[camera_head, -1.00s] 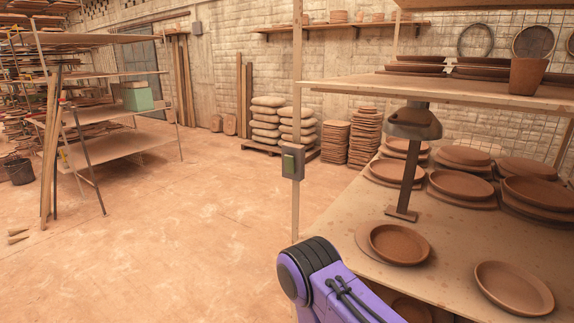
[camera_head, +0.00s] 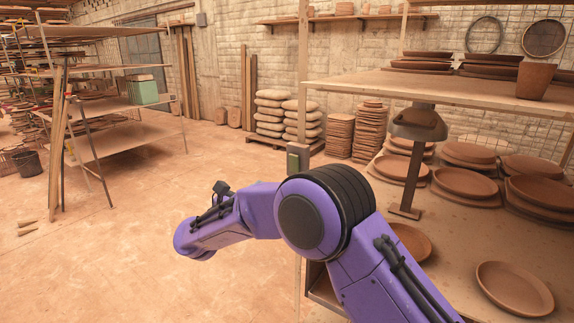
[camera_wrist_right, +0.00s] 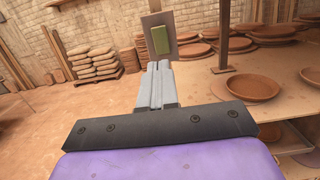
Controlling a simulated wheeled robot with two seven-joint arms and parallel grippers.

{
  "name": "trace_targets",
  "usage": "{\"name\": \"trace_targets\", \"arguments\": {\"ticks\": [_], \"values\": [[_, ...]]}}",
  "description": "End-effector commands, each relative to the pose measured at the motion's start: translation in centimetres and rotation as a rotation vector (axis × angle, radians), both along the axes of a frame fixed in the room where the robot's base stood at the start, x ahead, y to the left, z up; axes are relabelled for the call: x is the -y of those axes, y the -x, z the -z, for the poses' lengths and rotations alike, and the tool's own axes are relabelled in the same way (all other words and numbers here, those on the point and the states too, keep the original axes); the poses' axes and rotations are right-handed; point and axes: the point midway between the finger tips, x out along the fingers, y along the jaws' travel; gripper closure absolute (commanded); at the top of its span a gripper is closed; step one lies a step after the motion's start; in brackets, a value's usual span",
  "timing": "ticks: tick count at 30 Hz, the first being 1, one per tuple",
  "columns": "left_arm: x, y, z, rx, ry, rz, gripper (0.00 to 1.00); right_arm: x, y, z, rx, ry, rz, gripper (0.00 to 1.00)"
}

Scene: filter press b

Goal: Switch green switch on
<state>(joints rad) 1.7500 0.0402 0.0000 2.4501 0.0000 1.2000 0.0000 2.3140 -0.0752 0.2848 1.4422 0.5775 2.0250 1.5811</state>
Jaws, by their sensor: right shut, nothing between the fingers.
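The green switch (camera_head: 293,162) sits on a grey box on the upright wooden post of the shelf, in the middle of the head view. My right arm, purple and black, stands in front of the post just below it. In the right wrist view the green switch (camera_wrist_right: 160,40) shows on its grey plate (camera_wrist_right: 173,26), straight ahead of the fingertips. My right gripper (camera_wrist_right: 158,66) is shut and empty. Its tips point at the lower edge of the plate; I cannot tell whether they touch. The right gripper is not visible in the head view. My left gripper is in neither view.
A work table (camera_head: 455,240) with stacked clay plates and a lamp-like metal stand (camera_head: 408,185) lies to the right of the post. A shelf board (camera_head: 420,88) runs above it. Filled sacks (camera_head: 270,115) stand behind. The floor at left is open.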

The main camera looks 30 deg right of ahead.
Motion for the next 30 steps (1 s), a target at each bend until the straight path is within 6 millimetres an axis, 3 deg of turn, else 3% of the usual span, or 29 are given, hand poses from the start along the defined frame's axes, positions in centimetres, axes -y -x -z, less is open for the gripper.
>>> {"name": "trace_targets", "arguments": {"ticks": [8, 21, 30], "values": [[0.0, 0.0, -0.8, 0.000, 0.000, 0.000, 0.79, 1.0, -0.4, -0.4, -0.007, 0.003, -0.001, 1.00], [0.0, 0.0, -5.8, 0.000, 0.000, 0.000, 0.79, 9.5, -3.8, -1.9, -0.008, 0.004, 0.000, 1.00], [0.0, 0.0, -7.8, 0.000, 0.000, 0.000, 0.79, 12.7, -5.3, -2.0, -0.009, 0.006, -0.002, 1.00]]}}
